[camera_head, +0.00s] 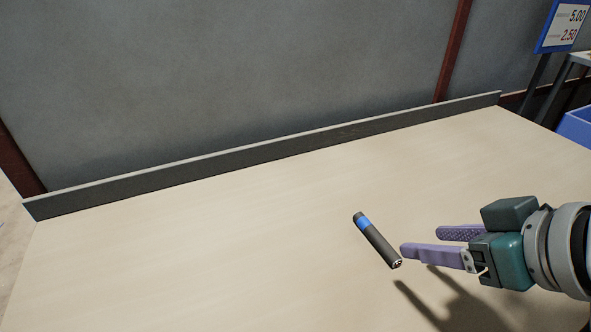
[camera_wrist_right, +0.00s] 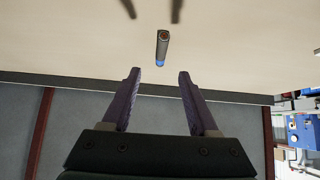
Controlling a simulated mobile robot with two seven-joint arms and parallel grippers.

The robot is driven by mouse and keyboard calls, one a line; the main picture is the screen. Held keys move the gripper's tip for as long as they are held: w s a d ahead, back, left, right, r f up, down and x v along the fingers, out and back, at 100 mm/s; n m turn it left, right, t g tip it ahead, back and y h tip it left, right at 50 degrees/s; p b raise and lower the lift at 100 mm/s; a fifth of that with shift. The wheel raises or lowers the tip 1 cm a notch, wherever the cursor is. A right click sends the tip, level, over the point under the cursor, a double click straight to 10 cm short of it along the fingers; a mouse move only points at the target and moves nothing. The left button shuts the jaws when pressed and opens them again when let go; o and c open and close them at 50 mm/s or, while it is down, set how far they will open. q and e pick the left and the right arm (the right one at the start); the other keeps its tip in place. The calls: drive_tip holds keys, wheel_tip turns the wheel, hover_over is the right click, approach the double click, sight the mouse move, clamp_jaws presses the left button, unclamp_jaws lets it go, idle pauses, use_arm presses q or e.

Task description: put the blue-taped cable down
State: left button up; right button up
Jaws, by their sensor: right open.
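The blue-taped cable (camera_head: 377,241) is a short black piece with a blue band near its far end and cut wire ends showing at its near end. It lies on the tabletop (camera_head: 200,265), just left of my right gripper (camera_head: 420,241) in the head view. My right gripper is open, with two purple fingers apart and nothing between them. In the right wrist view the cable (camera_wrist_right: 162,48) shows beyond the gap between the fingertips (camera_wrist_right: 159,76), apart from both. My left gripper is not in view.
A dark low ledge (camera_head: 270,148) runs along the back edge of the table. A blue price sign (camera_head: 562,27) and a blue bin (camera_head: 575,126) stand beyond the table at the right. The left and middle of the tabletop are clear.

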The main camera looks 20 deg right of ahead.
sight(379, 237)
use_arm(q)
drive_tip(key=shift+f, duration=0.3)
use_arm(e)
drive_tip(key=shift+w+d+f, duration=0.25)
drive_tip(key=shift+w+f, duration=0.05)
drive_tip(key=shift+w, duration=0.05)
use_arm(q)
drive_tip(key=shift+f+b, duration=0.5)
drive_tip(key=shift+b, duration=0.1)
use_arm(e)
drive_tip(key=x, duration=0.3)
drive_tip(key=shift+w, duration=0.15)
use_arm(q)
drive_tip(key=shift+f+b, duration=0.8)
drive_tip(key=shift+b, duration=0.05)
use_arm(e)
drive_tip(key=shift+a+x, duration=0.15)
drive_tip(key=shift+x, duration=0.9)
drive_tip(key=shift+a+x, duration=0.15)
drive_tip(key=shift+x, duration=0.9)
drive_tip(key=shift+a+x, duration=0.2)
drive_tip(key=shift+x, duration=0.85)
drive_tip(key=shift+c, duration=0.2)
clamp_jaws()
